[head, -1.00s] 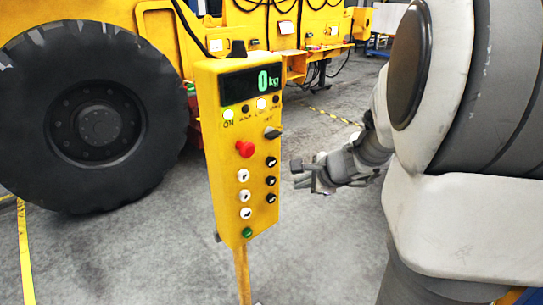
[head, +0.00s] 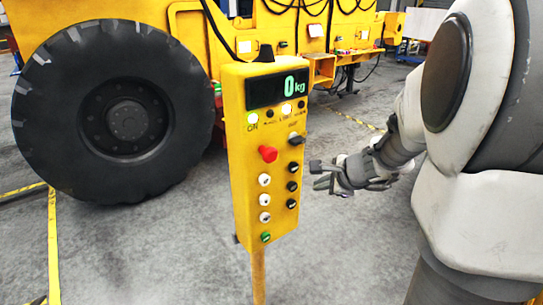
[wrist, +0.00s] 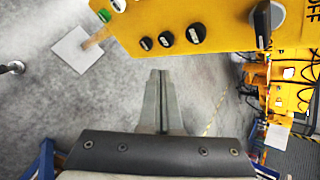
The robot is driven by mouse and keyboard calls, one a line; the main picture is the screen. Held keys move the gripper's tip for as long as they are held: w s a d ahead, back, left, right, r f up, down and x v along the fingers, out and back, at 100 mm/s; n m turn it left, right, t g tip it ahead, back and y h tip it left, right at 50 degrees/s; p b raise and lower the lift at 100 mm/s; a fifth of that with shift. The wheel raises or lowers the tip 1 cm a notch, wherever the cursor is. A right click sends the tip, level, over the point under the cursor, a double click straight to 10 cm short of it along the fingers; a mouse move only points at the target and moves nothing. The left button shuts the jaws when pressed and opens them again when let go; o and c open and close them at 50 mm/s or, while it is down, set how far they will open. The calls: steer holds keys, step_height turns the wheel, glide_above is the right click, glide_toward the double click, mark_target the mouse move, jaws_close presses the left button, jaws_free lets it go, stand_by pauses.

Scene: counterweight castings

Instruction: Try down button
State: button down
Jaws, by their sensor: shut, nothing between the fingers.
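A yellow control box (head: 270,222) stands upright on a thin post in the head view. Its display (head: 277,88) reads 0 kg. Below are lit lamps, a red mushroom button (head: 267,153), a black rotary switch (head: 296,139), white buttons (head: 264,200) at left, black buttons (head: 292,187) at right and a green button (head: 265,237). I cannot read which is the down button. My gripper (head: 316,176) is shut and empty, just right of the box, apart from it. In the wrist view its fingers (wrist: 161,74) point toward the box's lower edge, below the black buttons (wrist: 166,39).
A big black tyre (head: 110,110) of a yellow vehicle (head: 190,35) stands behind and left of the box. A yellow floor line (head: 52,240) runs at far left. The grey floor around the post is clear.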

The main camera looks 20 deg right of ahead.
mark_target(294, 173)
steer(key=shift+w+a+p, duration=0.15)
steer(key=shift+w+a, duration=0.2)
steer(key=shift+w, duration=0.6)
steer(key=shift+w+a+p, duration=0.1)
steer(key=shift+w+a, duration=0.2)
steer(key=shift+w, duration=0.6)
steer(key=shift+w+a+p, duration=0.15)
steer(key=shift+w+a, duration=0.2)
steer(key=shift+w, duration=0.6)
steer(key=shift+w, duration=0.1)
steer(key=shift+w+a, duration=0.15)
steer(key=shift+w, duration=0.15)
steer(key=shift+w+a, duration=0.2)
steer(key=shift+w, duration=0.2)
stand_by(1.7)
steer(key=shift+s+d, duration=0.1)
steer(key=shift+s, duration=0.05)
stand_by(2.1)
steer(key=shift+s+d+b, duration=0.25)
steer(key=shift+s+b, duration=0.1)
steer(key=shift+s, duration=0.3)
